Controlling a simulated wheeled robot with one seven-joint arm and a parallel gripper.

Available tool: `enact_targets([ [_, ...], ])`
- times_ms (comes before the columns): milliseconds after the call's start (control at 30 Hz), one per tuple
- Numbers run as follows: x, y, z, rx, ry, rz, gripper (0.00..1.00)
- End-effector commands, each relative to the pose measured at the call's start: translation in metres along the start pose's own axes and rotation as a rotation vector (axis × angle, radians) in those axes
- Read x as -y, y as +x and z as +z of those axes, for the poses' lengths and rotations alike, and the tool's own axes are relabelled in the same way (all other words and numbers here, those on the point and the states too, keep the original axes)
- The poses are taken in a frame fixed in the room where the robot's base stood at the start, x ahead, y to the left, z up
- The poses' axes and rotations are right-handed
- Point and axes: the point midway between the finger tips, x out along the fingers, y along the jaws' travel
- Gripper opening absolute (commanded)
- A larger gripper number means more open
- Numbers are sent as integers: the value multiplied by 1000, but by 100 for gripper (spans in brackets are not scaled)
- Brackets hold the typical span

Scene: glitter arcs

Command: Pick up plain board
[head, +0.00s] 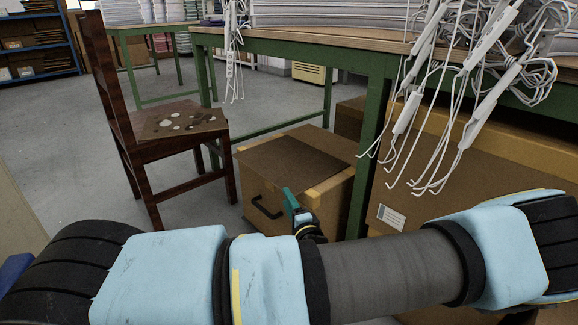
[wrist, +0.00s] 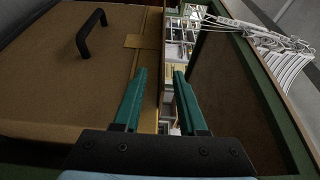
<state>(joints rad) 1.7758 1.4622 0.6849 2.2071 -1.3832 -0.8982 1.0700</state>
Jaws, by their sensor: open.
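A flat, plain brown panel (head: 292,163) forms or lies on the top of a cardboard box (head: 262,217) under the table; I cannot tell whether it is a loose board or the lid. My gripper (head: 292,203) is at the front of this box, near its top edge, partly hidden by my arm. The box face (wrist: 70,85) with a black handle (wrist: 91,32) is left of the fingers. A dark brown flat surface (wrist: 232,100) in a green frame is on the right.
The green-legged table (head: 374,140) stands over the box, with white cables (head: 440,100) hanging from its edge. A larger cardboard box (head: 470,165) is on the right. A wooden chair (head: 165,140) stands left. Grey floor (head: 60,150) is free at far left.

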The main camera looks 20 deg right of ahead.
Motion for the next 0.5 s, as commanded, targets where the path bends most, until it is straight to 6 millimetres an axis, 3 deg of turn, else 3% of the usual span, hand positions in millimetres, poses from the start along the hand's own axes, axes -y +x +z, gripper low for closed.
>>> enact_targets([
  [267,-1,25,0,1,-1,2,41],
  [500,2,59,-1,3,-3,3,41],
])
